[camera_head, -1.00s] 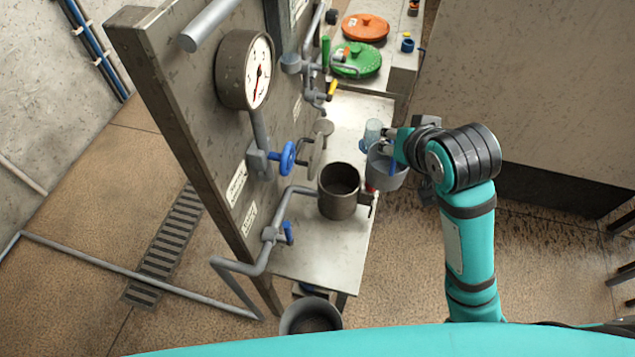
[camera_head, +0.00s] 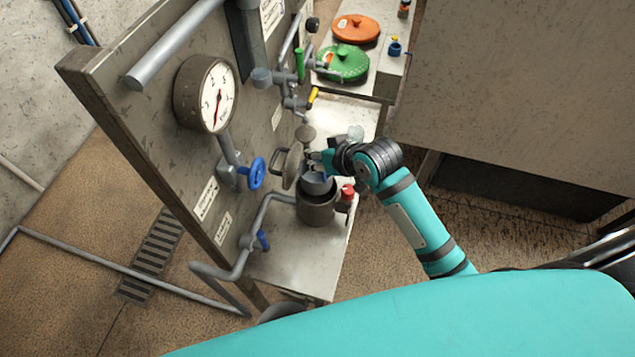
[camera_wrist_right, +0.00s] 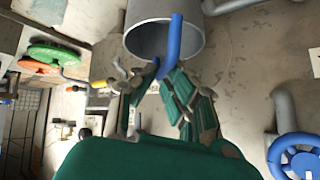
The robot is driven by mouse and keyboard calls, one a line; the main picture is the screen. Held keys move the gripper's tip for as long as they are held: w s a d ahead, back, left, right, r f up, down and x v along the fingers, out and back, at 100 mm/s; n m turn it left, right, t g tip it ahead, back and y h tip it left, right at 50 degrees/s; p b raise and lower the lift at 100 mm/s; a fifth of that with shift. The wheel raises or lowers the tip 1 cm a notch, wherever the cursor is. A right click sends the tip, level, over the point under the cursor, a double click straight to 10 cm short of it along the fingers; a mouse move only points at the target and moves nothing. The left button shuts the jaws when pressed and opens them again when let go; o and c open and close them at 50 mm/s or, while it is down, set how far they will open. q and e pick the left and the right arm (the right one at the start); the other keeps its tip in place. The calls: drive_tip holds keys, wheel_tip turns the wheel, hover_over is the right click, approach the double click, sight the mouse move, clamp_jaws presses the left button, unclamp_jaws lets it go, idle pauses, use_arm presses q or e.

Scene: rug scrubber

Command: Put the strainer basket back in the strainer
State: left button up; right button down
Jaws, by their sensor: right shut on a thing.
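The strainer (camera_head: 316,208) is a dark round metal pot on the bench, its mouth facing up. The strainer basket (camera_head: 315,186) is a grey cup with a blue handle. It is at the strainer's mouth, covering much of the opening; I cannot tell how far inside it sits. My right gripper (camera_head: 320,160) is shut on the basket's blue handle. In the right wrist view the basket (camera_wrist_right: 190,42) hangs beyond the fingers, with the blue handle between them; the strainer is not clear there. My left gripper is not in view.
A round metal lid (camera_head: 291,165) stands upright close behind the strainer. A red knob (camera_head: 348,190) is at the strainer's right. A panel with a gauge (camera_head: 205,94) and blue valve wheel (camera_head: 256,173) is at left. A clear glass (camera_head: 355,132) stands behind my gripper.

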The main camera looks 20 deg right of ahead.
wheel_tip(320, 180, down, 7)
drive_tip(key=shift+f, duration=0.15)
wheel_tip(320, 180, down, 4)
drive_tip(key=shift+r+p, duration=0.2)
drive_tip(key=shift+p, duration=0.1)
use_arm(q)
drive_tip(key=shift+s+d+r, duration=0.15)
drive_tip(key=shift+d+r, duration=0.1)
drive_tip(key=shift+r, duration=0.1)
use_arm(e)
drive_tip(key=shift+f, duration=0.35)
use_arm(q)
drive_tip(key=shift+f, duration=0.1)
use_arm(e)
drive_tip(key=shift+f, duration=0.1)
drive_tip(key=c, duration=1.4)
unclamp_jaws()
use_arm(q)
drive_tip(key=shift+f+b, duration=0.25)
drive_tip(key=shift+b, duration=0.1)
use_arm(e)
approach(310, 175)
drive_tip(key=s, duration=0.1)
drive_tip(key=s+d, duration=0.1)
drive_tip(key=s, duration=0.1)
drive_tip(key=shift+s+d+f, duration=0.25)
drive_tip(key=shift+s+d, duration=0.1)
drive_tip(key=shift+s, duration=0.05)
